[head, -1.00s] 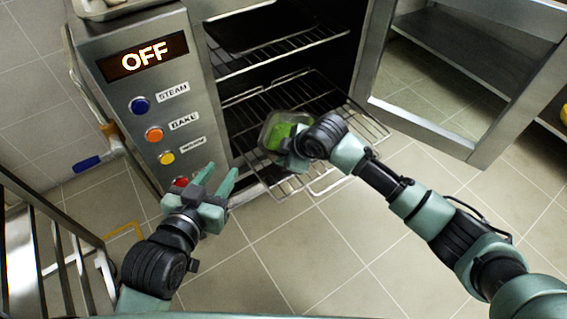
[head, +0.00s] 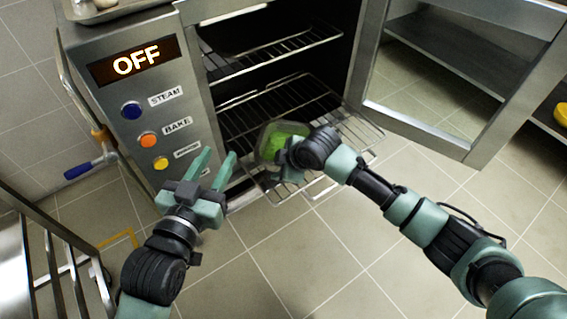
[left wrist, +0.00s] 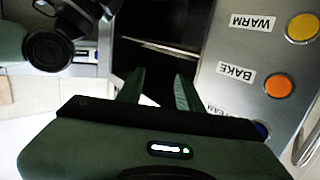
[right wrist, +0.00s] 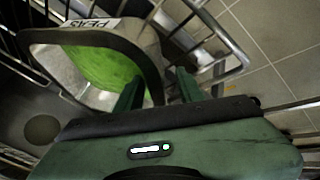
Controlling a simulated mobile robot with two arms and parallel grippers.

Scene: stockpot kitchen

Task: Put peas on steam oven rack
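The peas container (head: 270,138), a clear box of green peas, is at the lower pulled-out oven rack (head: 345,128) and looks set on its bars. In the right wrist view, the container (right wrist: 95,68) shows its PEAS label and dark rim. My right gripper (head: 290,160) is at its near right edge. Its fingers (right wrist: 157,85) stand apart, one over the peas and one outside the rim, with a gap beside the rim. My left gripper (head: 220,155) is open and empty, in front of the oven's control panel. The container's underside is hidden.
The oven panel (head: 150,100) reads OFF and has STEAM, BAKE and a third labelled button. The oven door (head: 450,75) stands open at the right. An upper rack (head: 275,55) is inside. A metal rail frame (head: 45,260) is at lower left. Floor in front is clear.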

